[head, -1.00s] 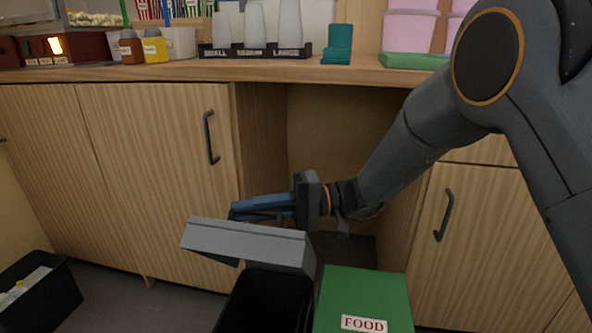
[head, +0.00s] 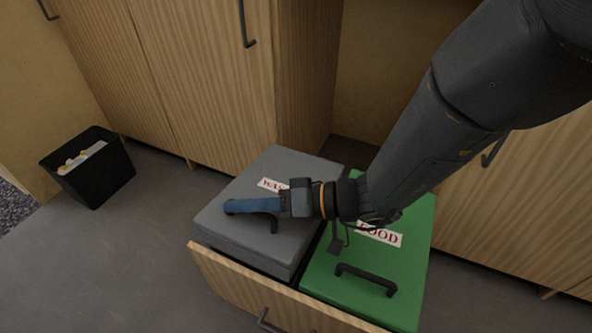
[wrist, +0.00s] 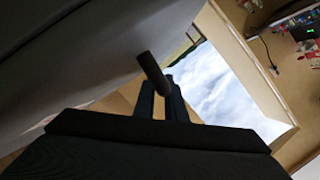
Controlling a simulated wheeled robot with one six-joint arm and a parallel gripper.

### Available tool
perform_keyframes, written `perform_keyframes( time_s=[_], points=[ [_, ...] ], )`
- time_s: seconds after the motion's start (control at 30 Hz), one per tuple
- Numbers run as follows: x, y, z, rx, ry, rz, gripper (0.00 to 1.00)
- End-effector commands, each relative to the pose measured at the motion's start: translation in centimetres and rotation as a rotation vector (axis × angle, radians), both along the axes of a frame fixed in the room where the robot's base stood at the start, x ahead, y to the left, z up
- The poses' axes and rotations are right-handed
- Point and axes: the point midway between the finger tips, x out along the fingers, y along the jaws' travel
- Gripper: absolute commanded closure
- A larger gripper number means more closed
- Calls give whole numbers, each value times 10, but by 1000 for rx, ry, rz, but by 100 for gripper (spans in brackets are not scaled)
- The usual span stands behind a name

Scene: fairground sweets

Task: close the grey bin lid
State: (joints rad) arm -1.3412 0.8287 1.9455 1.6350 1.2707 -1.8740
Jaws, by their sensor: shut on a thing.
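The grey bin lid (head: 225,222) lies flat on the left bin in the pull-out drawer in the head view, looking closed. A label, partly hidden by my gripper, lies on it. My gripper (head: 236,207), with blue fingers, reaches in from the right over this lid. It is shut on the lid's dark handle (head: 267,221), of which only a part shows below the fingers. In the wrist view the grey lid (wrist: 75,60) fills the upper left, and the dark handle's end (wrist: 152,72) is at my fingertips (wrist: 163,85).
A green lid (head: 327,258) marked FOOD, with a black handle (head: 366,279), lies beside the grey one, under my wrist. The drawer front (head: 235,276) stands out from the cabinets. A black bin (head: 105,178) stands at left. The floor (head: 150,250) between is clear.

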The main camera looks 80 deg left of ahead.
Motion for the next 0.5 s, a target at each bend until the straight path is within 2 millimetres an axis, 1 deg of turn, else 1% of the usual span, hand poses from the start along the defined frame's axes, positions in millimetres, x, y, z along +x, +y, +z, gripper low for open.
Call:
perform_keyframes(
  time_s=[0.03,0.2,0.5],
  points=[
    [-2,0,-5,-1,0,2,100],
    [-8,-1,-11,0,1,7,100],
    [-8,-1,-11,0,1,6,100]
  ],
)
